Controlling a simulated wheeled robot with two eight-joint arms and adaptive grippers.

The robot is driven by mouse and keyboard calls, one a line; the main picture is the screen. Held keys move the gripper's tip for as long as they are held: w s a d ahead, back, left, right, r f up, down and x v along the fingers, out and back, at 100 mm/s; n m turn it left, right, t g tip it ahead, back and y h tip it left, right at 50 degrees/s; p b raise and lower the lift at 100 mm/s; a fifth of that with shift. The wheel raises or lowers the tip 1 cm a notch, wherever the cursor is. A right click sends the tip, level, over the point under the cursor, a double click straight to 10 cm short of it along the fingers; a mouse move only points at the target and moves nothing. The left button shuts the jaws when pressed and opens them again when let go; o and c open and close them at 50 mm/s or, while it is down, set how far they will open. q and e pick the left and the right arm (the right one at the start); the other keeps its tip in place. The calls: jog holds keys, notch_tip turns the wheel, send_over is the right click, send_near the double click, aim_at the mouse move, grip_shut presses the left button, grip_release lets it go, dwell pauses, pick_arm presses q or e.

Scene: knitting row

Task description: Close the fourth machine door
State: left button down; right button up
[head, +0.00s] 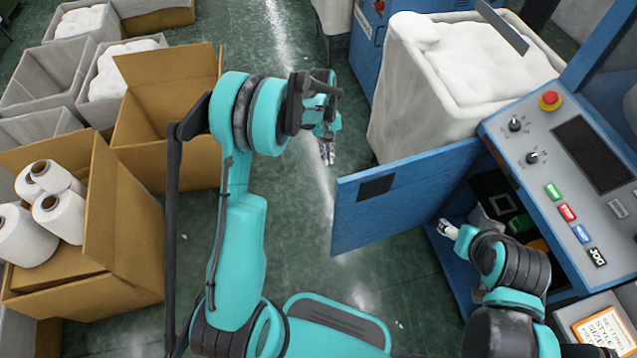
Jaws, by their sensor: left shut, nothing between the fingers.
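The blue machine door (405,199) stands open, swung out to the left from the blue machine with the sloped control panel (555,150). A dark rectangular patch shows on its face. The compartment behind it is open and holds dark and colored items. My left gripper (328,158) is shut and empty, in the air just left of and beyond the door, apart from it in the picture. My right gripper (443,227) is at the compartment's front opening, right of the door; its fingers are small and their state is unclear.
A large bin of white material (415,95) stands behind the door. Cardboard boxes (165,110), one with white yarn cones (60,215), and grey bins (45,75) line the left. Green floor is clear between the boxes and the door. A sign (605,330) is at bottom right.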

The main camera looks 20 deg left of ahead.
pick_arm(q)
jog(key=s+d+f+b, duration=0.4)
jog(key=s+f+b, duration=0.1)
jog(key=f, duration=0.4)
jog(key=shift+f, duration=0.4)
jog(key=shift+d, duration=0.1)
